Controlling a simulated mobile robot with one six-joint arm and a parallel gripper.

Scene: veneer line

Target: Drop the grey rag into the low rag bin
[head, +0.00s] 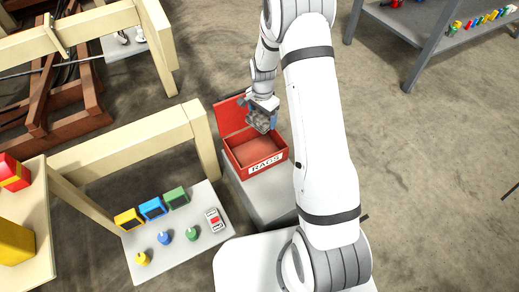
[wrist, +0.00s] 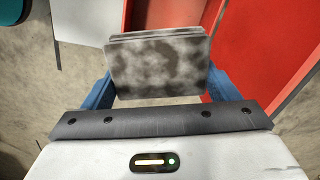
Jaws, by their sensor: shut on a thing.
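The grey rag (head: 260,118) is a mottled, folded pad held in my gripper (head: 261,112). In the wrist view the rag (wrist: 160,68) sits between the two blue fingers of my gripper (wrist: 157,88), which are shut on it. The rag bin (head: 238,160) is a low red box labelled RAGS, with its lid open and leaning back. The rag is above the bin, near its back and lid side, and looks apart from it. In the wrist view the red bin (wrist: 262,40) shows behind the rag and to its right. The part of the bin behind the rag is hidden.
The bin stands on a grey block (head: 262,195). Left of it, a light panel (head: 180,240) carries yellow, blue and green boxes and several knobs. Wooden frames (head: 120,140) stand at the left. A grey shelf (head: 450,45) with small coloured items is at the upper right.

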